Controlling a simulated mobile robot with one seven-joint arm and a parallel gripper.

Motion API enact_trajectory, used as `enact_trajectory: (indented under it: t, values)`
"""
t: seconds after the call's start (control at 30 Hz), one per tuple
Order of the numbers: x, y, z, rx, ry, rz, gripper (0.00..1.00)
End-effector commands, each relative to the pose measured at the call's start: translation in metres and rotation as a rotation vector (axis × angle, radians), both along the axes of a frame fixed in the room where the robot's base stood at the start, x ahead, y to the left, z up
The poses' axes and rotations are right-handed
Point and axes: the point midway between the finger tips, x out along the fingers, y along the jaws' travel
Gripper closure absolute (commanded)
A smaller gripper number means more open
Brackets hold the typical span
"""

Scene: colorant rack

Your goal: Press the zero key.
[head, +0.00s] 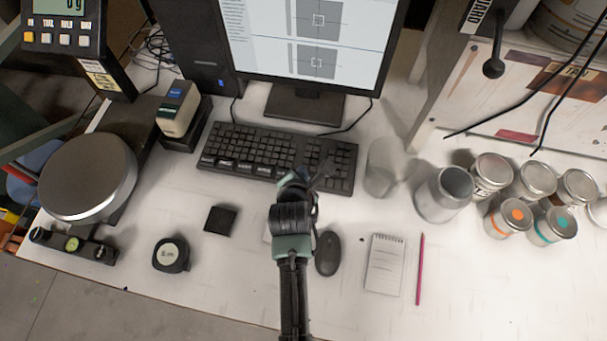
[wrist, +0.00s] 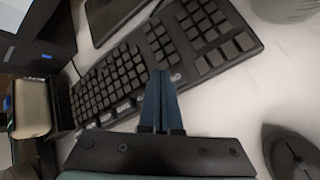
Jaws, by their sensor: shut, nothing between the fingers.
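A scale's display panel (head: 62,22) stands at the upper left in the head view, with a row of keys under its screen. The leftmost key (head: 29,37) is yellow and the others are pale; their labels are too small to read surely. The scale's round grey pan (head: 88,177) is below it and looks empty. A black keyboard (head: 240,150) lies in front of the monitor and also fills the wrist view (wrist: 115,75). I cannot single out a zero key. My gripper (head: 299,181) is shut and empty, over the keyboard's near edge; its blue fingertips (wrist: 160,74) point toward the keys.
A monitor (head: 310,35) stands behind the keyboard. A mouse (head: 328,254), notepad (head: 385,264) and pencil (head: 420,270) lie at right. A clear cup (head: 380,168), grey can (head: 446,195) and several paint tins stand further right. A tape measure (head: 171,254) and black square (head: 220,220) lie left.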

Motion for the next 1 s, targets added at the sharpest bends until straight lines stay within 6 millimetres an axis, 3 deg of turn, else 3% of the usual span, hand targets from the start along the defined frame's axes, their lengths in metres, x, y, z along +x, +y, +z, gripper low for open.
enact_trajectory:
  t: [1.0]
  values:
    - [0.000, 0.000, -0.013, 0.000, 0.000, 0.000, 1.00]
